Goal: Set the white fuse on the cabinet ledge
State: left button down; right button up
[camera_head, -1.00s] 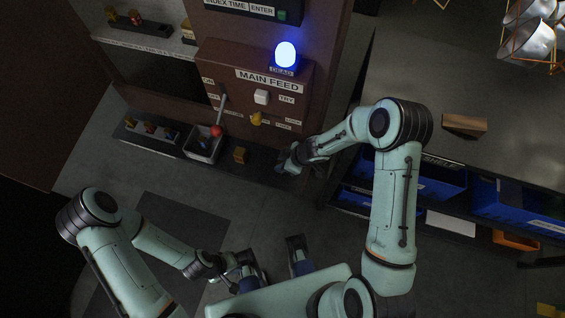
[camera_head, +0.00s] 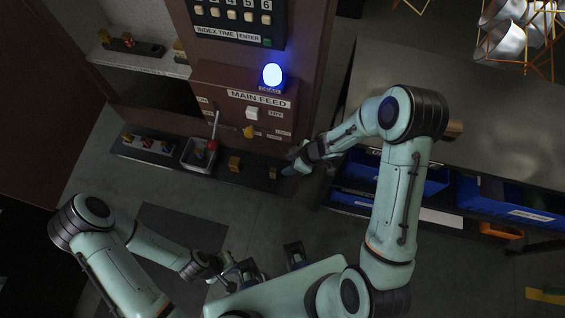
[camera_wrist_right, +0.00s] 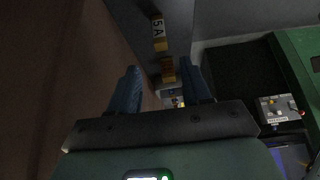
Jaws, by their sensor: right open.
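The cabinet ledge (camera_head: 215,168) is the dark shelf along the foot of the brown cabinet. A small block (camera_head: 272,172) stands near its right end, and a yellow-brown block (camera_head: 234,164) stands left of it. In the right wrist view, the nearer block (camera_wrist_right: 159,35) has a pale "5A" label and yellow end; the other block (camera_wrist_right: 167,70) is orange-yellow. I cannot tell which, if either, is the white fuse. My right gripper (camera_head: 293,167) is just right of the small block; its fingers (camera_wrist_right: 159,88) are open and empty. My left gripper (camera_head: 235,280) is low, its jaws unclear.
A grey bin (camera_head: 199,153) and a strip of several small blocks (camera_head: 148,144) occupy the ledge's left part. A lever (camera_head: 214,130) hangs above the bin. A blue lamp (camera_head: 272,76) glows on the MAIN FEED box. Blue bins (camera_head: 415,178) sit under the right-hand table.

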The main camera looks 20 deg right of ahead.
jog(key=s+a+f+m+g, duration=0.1)
jog(key=s+f+m, duration=0.3)
jog(key=s, duration=0.3)
jog(key=s+a+f+m+g+h, duration=0.1)
jog(key=s+f+m+g, duration=0.1)
jog(key=s+m, duration=0.4)
jog(key=s+a+f+m+g, duration=0.1)
jog(key=s+f+m, duration=0.4)
jog(key=s, duration=0.5)
jog(key=shift+s+a+f, duration=0.15)
jog(key=shift+a+f, duration=0.15)
jog(key=shift+a, duration=0.15)
